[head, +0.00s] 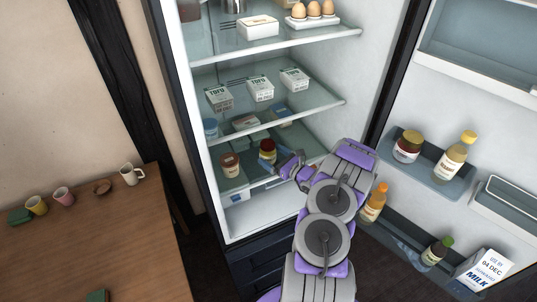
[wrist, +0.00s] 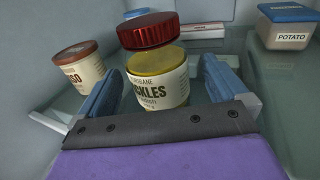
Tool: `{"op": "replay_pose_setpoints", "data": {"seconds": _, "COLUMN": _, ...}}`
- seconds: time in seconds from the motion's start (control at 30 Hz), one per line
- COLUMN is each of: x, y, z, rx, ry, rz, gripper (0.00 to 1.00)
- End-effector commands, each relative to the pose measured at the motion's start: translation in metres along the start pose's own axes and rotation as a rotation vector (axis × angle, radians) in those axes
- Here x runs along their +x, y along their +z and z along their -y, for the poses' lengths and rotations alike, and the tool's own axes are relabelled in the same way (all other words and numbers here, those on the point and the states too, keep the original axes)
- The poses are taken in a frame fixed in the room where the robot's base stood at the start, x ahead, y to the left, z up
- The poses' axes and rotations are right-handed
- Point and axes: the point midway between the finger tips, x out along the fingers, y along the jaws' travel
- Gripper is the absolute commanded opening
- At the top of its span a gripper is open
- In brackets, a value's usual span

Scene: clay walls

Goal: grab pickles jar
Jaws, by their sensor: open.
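The pickles jar (wrist: 158,78) has a red lid, yellow contents and a cream label reading "…CKLES". It stands upright on a glass fridge shelf and also shows in the head view (head: 267,150). My gripper (wrist: 160,68) is open, with its blue fingers on either side of the jar in the wrist view. The jar's lower part is hidden behind the gripper's dark front edge. I cannot tell whether either finger touches it. In the head view my gripper (head: 284,165) reaches in at the jar's lower right.
A brown-lidded tub (wrist: 82,66) stands close left of the jar. A blue-lidded potato container (wrist: 285,28) is farther back right. Tofu packs (head: 260,88) sit on the shelf above. The open fridge door (head: 450,95) with bottles is right of my arm. A wooden table (head: 100,240) is left.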

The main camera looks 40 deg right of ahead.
Motion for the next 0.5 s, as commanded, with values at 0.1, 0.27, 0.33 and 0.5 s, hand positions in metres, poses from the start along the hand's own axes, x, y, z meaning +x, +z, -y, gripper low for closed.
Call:
{"op": "replay_pose_setpoints", "data": {"seconds": 0.1, "x": 0.016, "y": -0.001, "z": 0.0, "rx": -0.002, "ry": 0.003, "rz": 0.0, "gripper": 1.0}}
{"op": "replay_pose_setpoints", "data": {"seconds": 0.27, "x": 0.028, "y": 0.001, "z": -0.001, "rx": -0.001, "ry": 0.001, "rz": 0.001, "gripper": 1.0}}
{"op": "replay_pose_setpoints", "data": {"seconds": 0.33, "x": 0.029, "y": 0.001, "z": 0.0, "rx": 0.0, "ry": 0.0, "rz": 0.002, "gripper": 1.0}}
{"op": "replay_pose_setpoints", "data": {"seconds": 0.5, "x": 0.029, "y": 0.001, "z": 0.002, "rx": 0.001, "ry": 0.0, "rz": 0.002, "gripper": 1.0}}
